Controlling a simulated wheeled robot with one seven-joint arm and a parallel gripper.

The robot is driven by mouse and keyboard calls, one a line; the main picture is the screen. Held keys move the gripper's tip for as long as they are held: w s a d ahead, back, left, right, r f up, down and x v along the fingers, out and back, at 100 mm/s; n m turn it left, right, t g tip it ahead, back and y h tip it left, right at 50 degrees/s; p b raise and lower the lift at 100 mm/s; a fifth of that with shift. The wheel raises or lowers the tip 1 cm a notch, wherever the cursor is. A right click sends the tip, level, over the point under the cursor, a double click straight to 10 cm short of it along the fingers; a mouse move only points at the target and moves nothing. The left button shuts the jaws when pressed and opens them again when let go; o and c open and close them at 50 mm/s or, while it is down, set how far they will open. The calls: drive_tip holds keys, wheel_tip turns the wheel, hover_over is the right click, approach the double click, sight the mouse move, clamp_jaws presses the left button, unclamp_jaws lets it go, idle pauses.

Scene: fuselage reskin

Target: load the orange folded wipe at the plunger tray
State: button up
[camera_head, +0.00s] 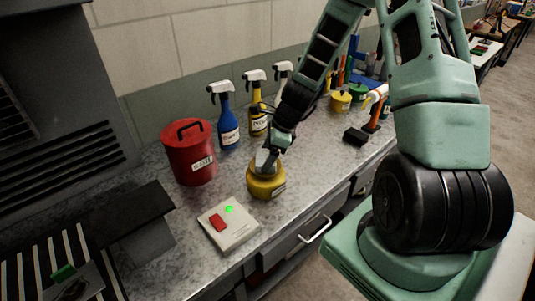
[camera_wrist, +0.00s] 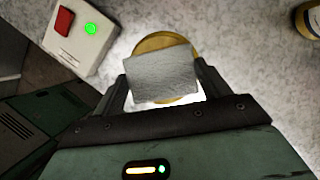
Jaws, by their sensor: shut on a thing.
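My gripper (camera_head: 270,155) is shut on a pale grey folded wipe (camera_wrist: 162,76), with one finger at each side of it in the wrist view. The wipe looks grey here, and I see no orange wipe. It is directly over the yellow round plunger can (camera_head: 266,184) on the counter. The can's yellow rim also shows behind the wipe in the wrist view (camera_wrist: 160,42). The wipe hides most of the can's top tray, so I cannot tell whether wipe and tray touch.
A white box with a red switch and lit green button (camera_head: 230,224) stands in front of the can. A red lidded bin (camera_head: 190,153) and blue spray bottle (camera_head: 228,128) stand behind left. An orange drill (camera_head: 373,112) stands at right.

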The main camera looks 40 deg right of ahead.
drive_tip(key=shift+r+p, duration=2.35)
drive_tip(key=shift+r, duration=0.65)
